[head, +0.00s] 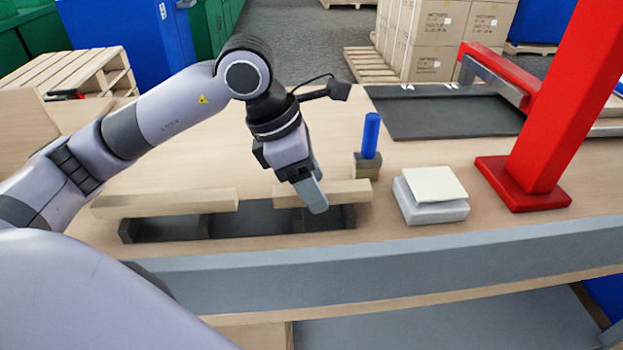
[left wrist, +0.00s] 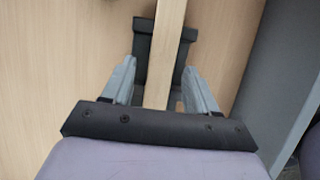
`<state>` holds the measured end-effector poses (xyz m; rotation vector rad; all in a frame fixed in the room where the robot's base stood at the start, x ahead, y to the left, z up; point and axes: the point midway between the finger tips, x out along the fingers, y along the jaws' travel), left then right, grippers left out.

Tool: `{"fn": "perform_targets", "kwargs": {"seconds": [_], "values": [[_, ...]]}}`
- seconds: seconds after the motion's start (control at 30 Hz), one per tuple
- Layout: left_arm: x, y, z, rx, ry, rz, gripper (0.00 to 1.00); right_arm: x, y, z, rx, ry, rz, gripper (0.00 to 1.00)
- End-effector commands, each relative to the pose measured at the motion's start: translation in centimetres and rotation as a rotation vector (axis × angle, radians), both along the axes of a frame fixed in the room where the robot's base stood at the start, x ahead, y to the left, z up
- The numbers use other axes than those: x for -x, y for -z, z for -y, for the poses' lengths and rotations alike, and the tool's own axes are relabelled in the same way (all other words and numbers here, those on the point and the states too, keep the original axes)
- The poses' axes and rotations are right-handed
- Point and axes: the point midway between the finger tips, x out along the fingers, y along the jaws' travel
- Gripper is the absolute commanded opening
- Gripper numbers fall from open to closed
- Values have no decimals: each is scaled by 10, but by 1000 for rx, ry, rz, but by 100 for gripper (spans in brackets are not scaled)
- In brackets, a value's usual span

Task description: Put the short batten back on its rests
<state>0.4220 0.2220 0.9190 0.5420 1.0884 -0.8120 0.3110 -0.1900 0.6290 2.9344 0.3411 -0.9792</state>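The short batten (head: 345,190), a pale wooden bar, lies at the right over dark rests (head: 348,215). My left gripper (head: 316,200) points down at its middle. In the left wrist view the batten (left wrist: 165,62) runs between the two grey fingers (left wrist: 161,85), with a gap on each side, so the gripper is open around it. A dark rest (left wrist: 142,45) shows under the batten there. The gripper's palm hides the batten's near part. My right gripper is not in view.
A longer batten (head: 165,203) lies to the left over dark rests. A blue-handled tool (head: 371,137) stands in a block behind the short batten. A grey box with a pale pad (head: 436,185) and a red stand (head: 525,185) are to the right. A grey rail (head: 400,265) runs along the front.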

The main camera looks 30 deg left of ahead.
Motion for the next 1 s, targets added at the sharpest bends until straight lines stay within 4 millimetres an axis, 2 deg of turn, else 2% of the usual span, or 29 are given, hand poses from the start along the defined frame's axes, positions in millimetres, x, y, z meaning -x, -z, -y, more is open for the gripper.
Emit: {"fn": "perform_targets", "kwargs": {"seconds": [0.33, 0.7, 1.0], "values": [[1, -5, -2, 0, -1, 2, 58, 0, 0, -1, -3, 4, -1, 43], [13, -56, -18, -1, -2, 4, 58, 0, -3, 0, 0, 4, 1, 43], [17, -66, -22, 0, 0, 0, 58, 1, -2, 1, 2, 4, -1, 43]]}}
